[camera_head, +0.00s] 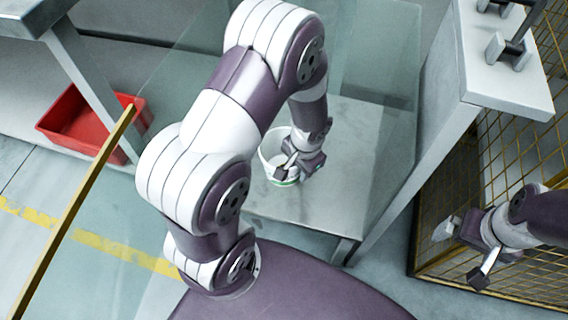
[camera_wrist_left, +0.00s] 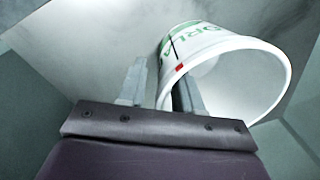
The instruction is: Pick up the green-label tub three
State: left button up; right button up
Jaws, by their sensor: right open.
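A white tub (camera_head: 268,158) with a green band low on its side stands on the grey table. In the left wrist view the tub (camera_wrist_left: 262,62) shows its open rim, green lettering and a small red mark; no number is readable. My left gripper (camera_head: 298,163) is at the tub's rim. In the left wrist view the left gripper's fingers (camera_wrist_left: 160,92) are apart, one outside the tub and the other at the rim, seemingly inside. The tub's wall lies between them, with a gap to the outer finger. My right gripper (camera_head: 466,254) is open and empty, away at the right.
The grey table top (camera_head: 352,135) is bare around the tub. A red bin (camera_head: 75,128) lies at the left behind a yellow rail (camera_head: 75,205). A grey stand (camera_head: 490,75) with metal fittings and a yellow mesh fence (camera_head: 520,140) are on the right, near my right arm.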

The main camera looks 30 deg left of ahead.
pick_arm(q)
jog(key=shift+r, duration=0.1)
grip_shut()
jog(key=shift+r, duration=0.1)
